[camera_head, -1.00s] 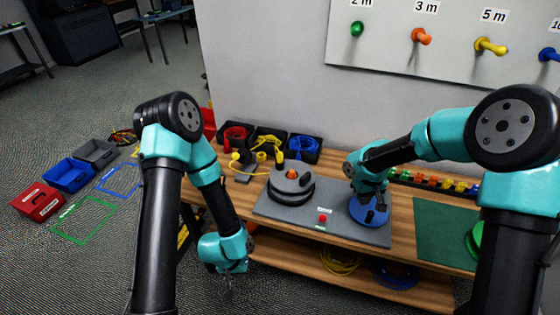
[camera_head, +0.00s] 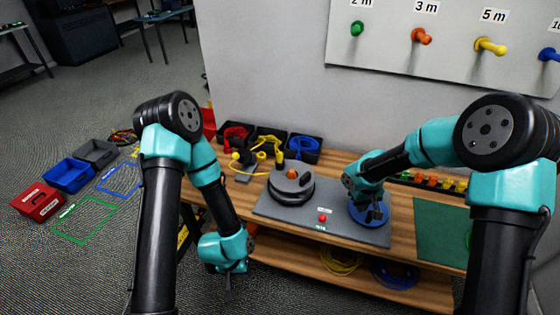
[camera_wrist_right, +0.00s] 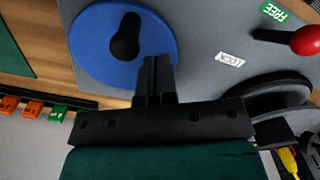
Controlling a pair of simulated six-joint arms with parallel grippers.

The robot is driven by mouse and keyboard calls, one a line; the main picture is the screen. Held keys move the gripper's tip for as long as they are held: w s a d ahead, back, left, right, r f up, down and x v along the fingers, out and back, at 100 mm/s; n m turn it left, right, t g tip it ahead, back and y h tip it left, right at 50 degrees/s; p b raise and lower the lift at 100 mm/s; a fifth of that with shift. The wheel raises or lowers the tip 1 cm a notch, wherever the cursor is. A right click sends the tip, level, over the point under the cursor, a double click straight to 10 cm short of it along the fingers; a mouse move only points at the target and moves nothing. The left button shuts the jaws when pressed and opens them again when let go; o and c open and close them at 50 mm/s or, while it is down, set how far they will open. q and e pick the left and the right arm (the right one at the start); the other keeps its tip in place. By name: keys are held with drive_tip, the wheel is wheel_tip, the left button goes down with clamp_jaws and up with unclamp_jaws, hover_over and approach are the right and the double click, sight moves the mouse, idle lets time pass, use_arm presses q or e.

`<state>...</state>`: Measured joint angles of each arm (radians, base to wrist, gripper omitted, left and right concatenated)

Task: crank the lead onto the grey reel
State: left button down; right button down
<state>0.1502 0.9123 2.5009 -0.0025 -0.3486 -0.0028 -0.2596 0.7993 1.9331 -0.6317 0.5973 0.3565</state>
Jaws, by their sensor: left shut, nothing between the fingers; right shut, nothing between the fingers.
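The grey reel (camera_head: 289,196), a stack of dark discs with an orange knob on top, sits at the left of the grey base plate (camera_head: 330,230). A blue crank disc (camera_head: 358,222) lies at the plate's right. Its black handle (camera_wrist_right: 126,38) shows in the right wrist view. My right gripper (camera_wrist_right: 157,60) is shut and empty over the disc's edge, beside the handle and apart from it. A red-knobbed lever (camera_head: 322,217) stands between reel and disc, near FREE and LOCK labels. My left gripper (camera_head: 228,282) is shut and empty, low in front of the bench. I cannot make out the lead's path.
Black bins (camera_head: 270,138) with red, yellow and blue cables stand at the back, with yellow cable (camera_head: 262,158) in front of them. A green mat (camera_head: 440,232) lies at the right. Coiled cables (camera_head: 340,262) lie on the lower shelf. The wall rises close behind.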

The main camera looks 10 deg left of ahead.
drive_tip(key=shift+f, duration=1.05)
drive_tip(key=shift+d, duration=0.1)
